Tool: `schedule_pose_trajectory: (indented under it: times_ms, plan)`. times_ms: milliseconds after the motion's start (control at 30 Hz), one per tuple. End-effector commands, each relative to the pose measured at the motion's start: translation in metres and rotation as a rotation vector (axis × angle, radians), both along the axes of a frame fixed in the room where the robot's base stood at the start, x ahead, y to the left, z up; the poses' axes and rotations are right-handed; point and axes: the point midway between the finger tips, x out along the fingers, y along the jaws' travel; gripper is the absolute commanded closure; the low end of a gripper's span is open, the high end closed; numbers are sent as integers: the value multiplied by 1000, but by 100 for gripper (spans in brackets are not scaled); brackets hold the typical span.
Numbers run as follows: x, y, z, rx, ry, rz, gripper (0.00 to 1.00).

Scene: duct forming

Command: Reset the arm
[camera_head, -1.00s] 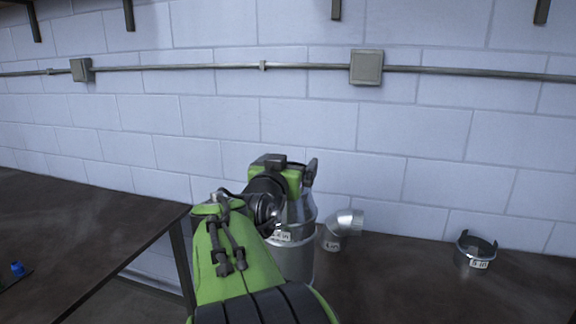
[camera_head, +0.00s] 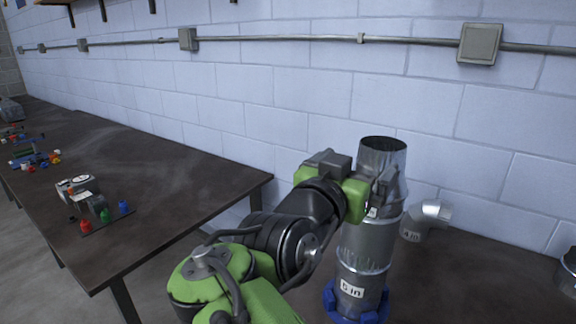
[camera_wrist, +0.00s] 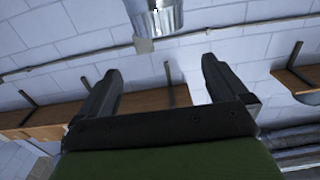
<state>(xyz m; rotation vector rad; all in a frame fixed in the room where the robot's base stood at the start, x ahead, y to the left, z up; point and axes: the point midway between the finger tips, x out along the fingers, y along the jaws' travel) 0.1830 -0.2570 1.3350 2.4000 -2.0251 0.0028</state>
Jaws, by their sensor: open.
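My gripper (camera_wrist: 155,95) is open in the wrist view, with nothing between its two dark fingers. In the head view my green and black arm reaches up from the bottom. Its gripper end (camera_head: 382,190) overlaps a tall silver duct (camera_head: 368,245) in the picture, and I cannot tell whether they touch. The duct stands upright on the right-hand table, with a "5 in" label and a blue base (camera_head: 345,308) at its foot. In the wrist view a shiny metal cylinder (camera_wrist: 155,18) shows at the top, apart from the fingers.
A silver elbow (camera_head: 428,215) stands behind the duct on the right. A metal ring piece (camera_head: 568,272) is cut off at the right edge. The left table (camera_head: 170,165) holds small coloured parts and a grey device (camera_head: 90,203). A gap separates the tables. A brick wall stands behind.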

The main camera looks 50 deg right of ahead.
Motion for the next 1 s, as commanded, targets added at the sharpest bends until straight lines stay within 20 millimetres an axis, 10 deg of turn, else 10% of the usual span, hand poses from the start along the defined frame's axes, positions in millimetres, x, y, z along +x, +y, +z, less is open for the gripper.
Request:
schedule_pose_trajectory:
  times_ms: [633, 833, 1000]
  plan:
    - [15, 11, -21, 94, 41, 100, 0]
    - [56, 104, -119, 477, 333, 581, 0]
    - [34, 205, -183, 685, 667, 1006, 0]
